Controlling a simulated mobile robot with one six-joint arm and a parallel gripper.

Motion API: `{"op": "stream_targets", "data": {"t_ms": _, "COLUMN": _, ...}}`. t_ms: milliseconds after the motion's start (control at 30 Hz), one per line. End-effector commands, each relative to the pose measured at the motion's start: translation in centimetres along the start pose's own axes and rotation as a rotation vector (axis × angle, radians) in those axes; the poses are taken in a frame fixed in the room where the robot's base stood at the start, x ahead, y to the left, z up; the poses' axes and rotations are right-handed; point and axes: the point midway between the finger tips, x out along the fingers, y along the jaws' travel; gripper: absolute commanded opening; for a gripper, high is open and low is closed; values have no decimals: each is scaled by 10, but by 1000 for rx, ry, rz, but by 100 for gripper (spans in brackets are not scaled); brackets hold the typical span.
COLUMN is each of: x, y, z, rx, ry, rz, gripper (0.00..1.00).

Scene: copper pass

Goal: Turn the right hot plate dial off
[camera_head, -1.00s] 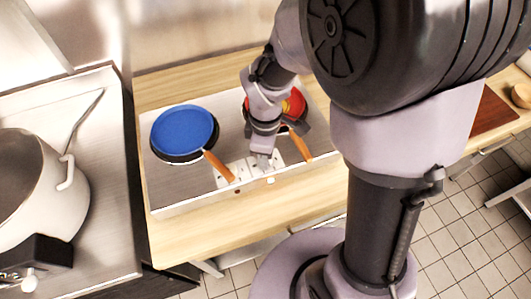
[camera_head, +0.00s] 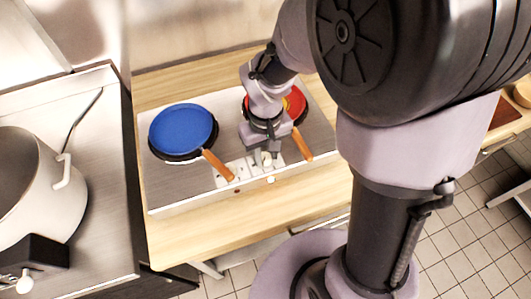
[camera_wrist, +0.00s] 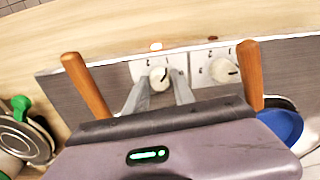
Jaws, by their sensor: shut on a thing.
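The hot plate (camera_head: 190,185) is a steel unit on a wooden counter, with white dial panels along its front edge. In the wrist view, where left and right are swapped, the right hot plate dial (camera_wrist: 158,77) is a round cream knob with a dark pointer mark. My gripper (camera_wrist: 160,84) has a finger on either side of it and is shut on it. In the head view my gripper (camera_head: 264,161) is over the right panel and partly hides this dial. The left dial (camera_wrist: 223,70) stands apart from my fingers. A light (camera_wrist: 155,46) glows by the right dial.
A blue pan (camera_head: 182,130) sits on the left plate, its orange handle (camera_head: 218,165) reaching the left panel. A red pan (camera_head: 296,104) sits on the right plate, its handle (camera_head: 302,143) close beside my gripper. A large pot (camera_head: 28,190) stands on the left counter.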

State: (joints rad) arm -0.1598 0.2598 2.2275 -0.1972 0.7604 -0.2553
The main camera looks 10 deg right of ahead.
Motion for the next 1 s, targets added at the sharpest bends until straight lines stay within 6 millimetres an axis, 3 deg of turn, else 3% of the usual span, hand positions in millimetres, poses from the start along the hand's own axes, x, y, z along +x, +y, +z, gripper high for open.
{"op": "stream_targets", "data": {"t_ms": 600, "x": 1, "y": 0, "z": 0, "rx": 564, "ry": 2, "rz": 0, "gripper": 0}}
{"op": "stream_targets", "data": {"t_ms": 1000, "x": 0, "y": 0, "z": 0, "rx": 804, "ry": 2, "rz": 0, "gripper": 0}}
